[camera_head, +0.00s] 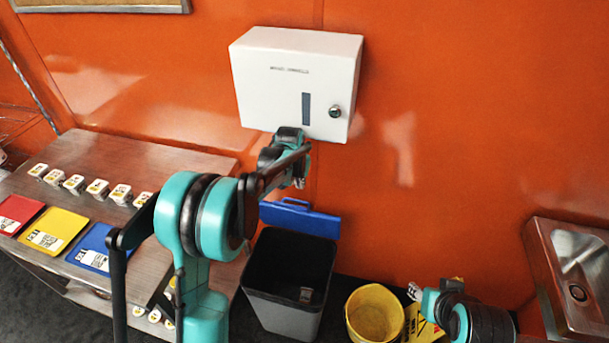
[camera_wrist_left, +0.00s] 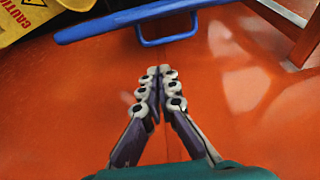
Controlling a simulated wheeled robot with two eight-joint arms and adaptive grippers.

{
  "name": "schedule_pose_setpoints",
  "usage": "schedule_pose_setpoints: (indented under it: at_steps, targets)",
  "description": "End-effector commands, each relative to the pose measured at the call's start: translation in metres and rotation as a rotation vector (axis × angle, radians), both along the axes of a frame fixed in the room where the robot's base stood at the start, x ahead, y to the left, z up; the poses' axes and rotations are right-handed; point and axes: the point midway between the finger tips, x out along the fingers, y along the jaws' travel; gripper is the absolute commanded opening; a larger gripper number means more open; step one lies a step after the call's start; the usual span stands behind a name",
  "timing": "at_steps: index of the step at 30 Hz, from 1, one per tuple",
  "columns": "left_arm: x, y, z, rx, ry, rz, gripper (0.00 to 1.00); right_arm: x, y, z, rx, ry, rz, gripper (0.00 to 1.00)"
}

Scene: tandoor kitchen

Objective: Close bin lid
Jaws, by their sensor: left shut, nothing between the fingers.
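The dark grey bin (camera_head: 287,277) stands open on the floor against the orange wall. Its blue lid (camera_head: 306,220) is raised upright at the back, near the wall. The lid's edge (camera_wrist_left: 110,22) and its blue handle (camera_wrist_left: 167,42) show at the top of the left wrist view. My left gripper (camera_head: 299,183) is just above the lid's top edge in the head view. In the left wrist view its fingers (camera_wrist_left: 160,70) are shut and empty, apart from the handle. My right gripper (camera_head: 414,292) is low at the right, near the yellow bucket; its finger opening is too small to tell.
A yellow bucket (camera_head: 374,314) stands right of the bin, with a yellow caution sign (camera_head: 420,325) beside it. A white dispenser (camera_head: 296,84) hangs on the wall above the lid. A wooden table (camera_head: 150,158) is at left, a metal sink (camera_head: 575,262) at right.

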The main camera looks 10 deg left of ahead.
Motion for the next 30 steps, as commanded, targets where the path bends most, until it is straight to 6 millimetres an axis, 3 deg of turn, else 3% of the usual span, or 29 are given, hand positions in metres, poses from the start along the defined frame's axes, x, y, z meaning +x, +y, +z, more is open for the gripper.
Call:
schedule_pose_setpoints:
  at_steps: [5, 18, 30]
  targets:
    - [0.007, 0.000, -0.015, 0.000, 0.006, -0.001, 0.00, -0.001, 0.000, -0.003, 0.000, 0.001, 0.000, 0.40]
    - [0.031, 0.000, -0.085, 0.000, 0.004, 0.000, 0.00, 0.000, 0.000, -0.026, 0.000, 0.000, 0.000, 0.40]
    - [0.036, -0.001, -0.099, 0.000, 0.004, 0.000, 0.00, 0.000, 0.000, -0.029, 0.000, 0.000, 0.000, 0.40]
